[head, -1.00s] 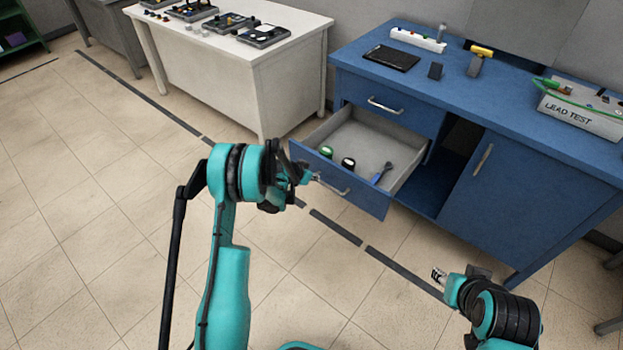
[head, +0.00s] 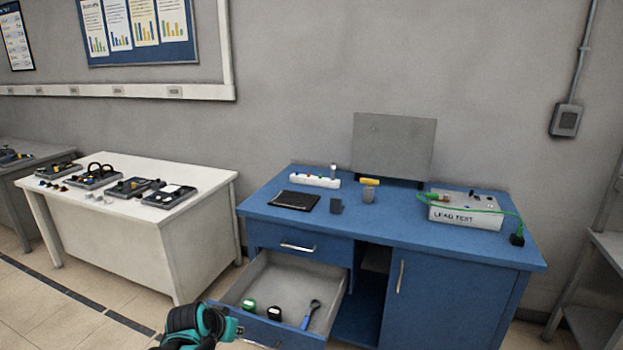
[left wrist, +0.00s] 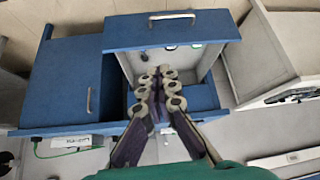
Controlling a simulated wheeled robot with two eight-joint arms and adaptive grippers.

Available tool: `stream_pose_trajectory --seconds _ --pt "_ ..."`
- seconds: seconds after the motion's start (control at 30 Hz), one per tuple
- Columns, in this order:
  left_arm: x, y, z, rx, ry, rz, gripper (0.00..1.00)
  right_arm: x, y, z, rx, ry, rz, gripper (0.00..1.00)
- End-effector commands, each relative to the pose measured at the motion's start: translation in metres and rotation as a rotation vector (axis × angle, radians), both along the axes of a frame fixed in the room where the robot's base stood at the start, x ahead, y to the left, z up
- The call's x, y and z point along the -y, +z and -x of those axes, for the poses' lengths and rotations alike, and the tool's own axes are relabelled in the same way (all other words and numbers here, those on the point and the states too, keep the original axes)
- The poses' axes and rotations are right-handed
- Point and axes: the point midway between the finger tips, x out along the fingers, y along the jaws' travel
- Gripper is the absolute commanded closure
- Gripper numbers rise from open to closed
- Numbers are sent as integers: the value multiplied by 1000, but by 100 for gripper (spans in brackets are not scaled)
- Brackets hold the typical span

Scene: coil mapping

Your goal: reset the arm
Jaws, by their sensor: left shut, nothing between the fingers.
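My left arm's dark and teal end shows at the bottom of the head view, with the left gripper (head: 232,328) in front of the open drawer's left corner. In the left wrist view the left gripper (left wrist: 163,72) is shut and empty, its fingers together over the blue bench. The open drawer (head: 262,272) holds a green-topped round item (head: 249,305), a black and white round item (head: 274,312) and a blue wrench (head: 310,315). Whether the gripper touches the drawer front is unclear. My right gripper is out of view.
The blue bench (head: 390,228) carries a black tablet (head: 295,200), a white strip (head: 315,181), a yellow-topped tool (head: 369,188) and a LEAD TEST box (head: 465,212) with a green cable. A white table (head: 150,235) with several kits stands left. Floor between is clear.

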Motion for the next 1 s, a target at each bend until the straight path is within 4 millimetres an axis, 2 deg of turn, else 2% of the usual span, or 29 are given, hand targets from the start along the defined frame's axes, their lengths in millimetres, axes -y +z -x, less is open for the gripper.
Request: stream_pose_trajectory --seconds 0.03,0.23,0.4,0.5,0.6,0.7,1.0 --pt "4 11 22 -5 12 -3 100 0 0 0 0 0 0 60" --pt "15 36 102 -20 70 -9 100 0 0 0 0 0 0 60" --pt "18 38 166 -27 120 -15 100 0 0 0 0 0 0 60" --pt "19 33 196 -28 144 -17 100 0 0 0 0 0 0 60" --pt "18 28 216 -28 163 -19 100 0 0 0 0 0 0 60" --pt "17 24 227 -28 175 -21 100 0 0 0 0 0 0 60" --pt "17 22 231 -28 180 -21 100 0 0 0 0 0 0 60"
